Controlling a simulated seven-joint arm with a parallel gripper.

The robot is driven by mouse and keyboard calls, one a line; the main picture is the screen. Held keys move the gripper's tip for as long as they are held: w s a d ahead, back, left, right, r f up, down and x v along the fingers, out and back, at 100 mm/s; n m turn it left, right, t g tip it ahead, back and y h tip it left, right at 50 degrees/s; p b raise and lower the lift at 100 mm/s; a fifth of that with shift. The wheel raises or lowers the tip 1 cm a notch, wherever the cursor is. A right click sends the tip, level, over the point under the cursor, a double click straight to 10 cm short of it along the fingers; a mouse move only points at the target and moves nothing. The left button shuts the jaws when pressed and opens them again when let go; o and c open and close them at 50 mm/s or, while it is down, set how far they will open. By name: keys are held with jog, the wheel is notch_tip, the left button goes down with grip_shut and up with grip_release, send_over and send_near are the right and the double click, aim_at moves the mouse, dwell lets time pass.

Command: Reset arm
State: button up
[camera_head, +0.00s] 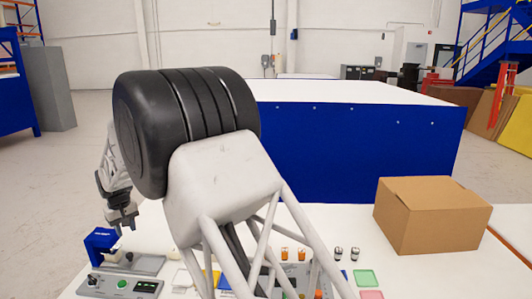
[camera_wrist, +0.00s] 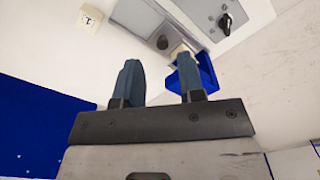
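My gripper (camera_head: 121,222) hangs at the left in the head view, above and near a blue fixture (camera_head: 101,241) on the white table. In the wrist view, the two dark fingers of my gripper (camera_wrist: 161,70) stand apart with nothing between them. The blue fixture (camera_wrist: 205,68) shows there just beyond the right finger, which overlaps it in the picture; I cannot tell whether they touch. A small pale block lies by the fixture. My large arm link hides the middle of the head view. No foam can be made out with certainty.
A control panel (camera_head: 122,286) with a green button and black knob sits at the table's front left. A cardboard box (camera_head: 432,214) stands at the right. Several small coloured pieces and squares lie at the front middle. A blue-sided bench (camera_head: 360,150) stands behind the table.

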jog(key=s+d+r+m, duration=0.25)
jog(key=d+r, duration=0.35)
jog(key=d, duration=0.9)
jog(key=s+d+r+m+t, duration=0.1)
jog(key=s+d+r, duration=0.35)
jog(key=d, duration=0.95)
jog(key=s+d+r+m, duration=0.1)
jog(key=d+r+m, duration=0.1)
jog(key=d+r, duration=0.95)
jog(key=s+d+f+m, duration=0.1)
jog(key=s+d, duration=0.6)
jog(key=d, duration=0.3)
jog(key=s+d+f+m, duration=0.1)
jog(key=s+d+f, duration=0.1)
jog(key=s+d, duration=0.65)
jog(key=s+d+f+m, duration=0.1)
jog(key=s+d+f, duration=0.1)
jog(key=s+d, duration=0.3)
jog(key=s+d+f+m+t, duration=0.1)
jog(key=s+d+f, duration=0.1)
jog(key=s+d, duration=0.4)
jog(key=s, duration=0.4)
jog(key=shift+s+f+m, duration=0.2)
jog(key=shift+f+m, duration=0.15)
jog(key=shift+f, duration=0.05)
